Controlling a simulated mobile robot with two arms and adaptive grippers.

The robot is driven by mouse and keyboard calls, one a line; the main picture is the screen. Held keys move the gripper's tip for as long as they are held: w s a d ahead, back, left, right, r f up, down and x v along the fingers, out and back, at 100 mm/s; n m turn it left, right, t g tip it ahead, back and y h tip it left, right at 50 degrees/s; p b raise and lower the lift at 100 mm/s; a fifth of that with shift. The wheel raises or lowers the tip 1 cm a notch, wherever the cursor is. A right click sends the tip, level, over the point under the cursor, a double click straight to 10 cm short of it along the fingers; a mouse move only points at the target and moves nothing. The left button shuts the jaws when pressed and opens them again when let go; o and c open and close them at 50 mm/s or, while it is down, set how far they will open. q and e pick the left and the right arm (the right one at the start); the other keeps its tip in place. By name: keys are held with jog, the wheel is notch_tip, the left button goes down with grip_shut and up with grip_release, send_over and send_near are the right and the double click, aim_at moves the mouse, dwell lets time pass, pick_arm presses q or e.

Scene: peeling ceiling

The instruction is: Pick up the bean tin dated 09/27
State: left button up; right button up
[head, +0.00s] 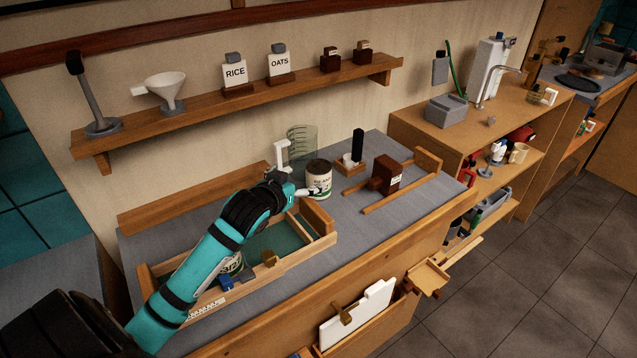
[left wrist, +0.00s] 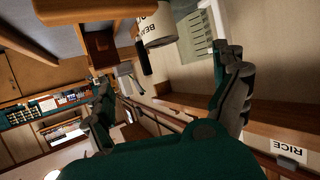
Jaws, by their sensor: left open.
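A pale tin with a dark top (head: 318,182) stands on the grey counter; its label is too small to read in the head view. In the left wrist view a pale tin (left wrist: 157,28) shows part of a label starting "BEA"; no date is legible. A second tin (head: 232,264) sits in the wooden tray, partly hidden by my left arm. My left gripper (head: 297,171) is open just left of the standing tin, one finger appearing close to its side. It also shows open in the left wrist view (left wrist: 166,68). My right gripper is out of view.
A clear measuring jug (head: 303,141) stands behind the tin. A dark brown block (head: 386,174) sits to its right between wooden rails. The wooden tray (head: 292,262) lies under my left arm. A shelf (head: 205,117) with RICE and OATS holders runs above.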

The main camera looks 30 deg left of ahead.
pick_arm(q)
jog(key=p, duration=0.2)
send_near(318, 167)
jog(key=x, duration=0.4)
jog(key=shift+w+d+r, duration=0.1)
jog(key=shift+w+d, duration=0.1)
jog(key=shift+w+a+f, duration=0.2)
jog(key=shift+w, duration=0.3)
jog(key=p+x, duration=0.1)
jog(key=x, duration=0.2)
jog(key=shift+a+f, duration=0.15)
jog(key=shift+a, duration=0.05)
jog(key=shift+w+f, duration=0.25)
jog(key=shift+w, duration=0.2)
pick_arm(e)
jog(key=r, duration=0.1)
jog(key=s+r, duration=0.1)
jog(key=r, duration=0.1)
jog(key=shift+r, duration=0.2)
pick_arm(q)
jog(key=shift+s, duration=0.1)
jog(key=shift+c, duration=0.4)
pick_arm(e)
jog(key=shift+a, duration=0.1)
